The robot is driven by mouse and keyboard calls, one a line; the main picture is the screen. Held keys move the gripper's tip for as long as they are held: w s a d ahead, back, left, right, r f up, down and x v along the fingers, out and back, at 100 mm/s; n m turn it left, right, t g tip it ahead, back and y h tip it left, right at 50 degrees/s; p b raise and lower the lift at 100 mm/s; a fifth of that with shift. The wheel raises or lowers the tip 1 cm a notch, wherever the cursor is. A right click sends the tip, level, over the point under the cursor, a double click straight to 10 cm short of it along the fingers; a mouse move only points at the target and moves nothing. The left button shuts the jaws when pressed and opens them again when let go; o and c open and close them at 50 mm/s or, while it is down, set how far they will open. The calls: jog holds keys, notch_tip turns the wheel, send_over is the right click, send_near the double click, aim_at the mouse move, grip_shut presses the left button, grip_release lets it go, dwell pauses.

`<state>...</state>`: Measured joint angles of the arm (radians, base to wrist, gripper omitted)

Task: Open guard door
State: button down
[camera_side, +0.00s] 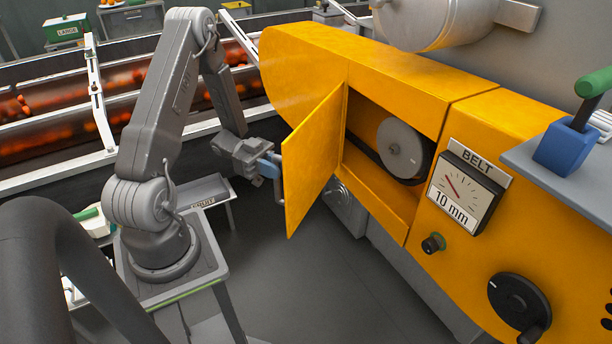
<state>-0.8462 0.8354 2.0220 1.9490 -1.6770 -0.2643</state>
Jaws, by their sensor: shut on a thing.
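The yellow guard door (312,165) stands swung open on the front of the yellow machine housing (375,70). It is hinged at its right edge, beside the opening. My gripper (274,168) is at the door's free left edge, shut on the door's handle (279,190). The door hides part of the handle and fingertips. Inside the opening, a grey pulley wheel (400,148) and a dark belt show.
A BELT gauge (462,192) reading 10 mm, a small black knob (433,243) and a black handwheel (518,302) are on the housing's right. A FRUIT tray (204,192) stands behind my arm. Grey floor (300,290) below the door is clear. A conveyor with oranges (50,120) runs behind.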

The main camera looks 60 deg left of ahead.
jog(key=s+a+m+g, duration=0.1)
jog(key=s+a+g, duration=0.1)
jog(key=a, duration=1.5)
jog(key=shift+s+h, duration=0.2)
jog(key=shift+h, duration=0.2)
jog(key=shift+a, duration=0.15)
jog(key=c, duration=1.1)
grip_release()
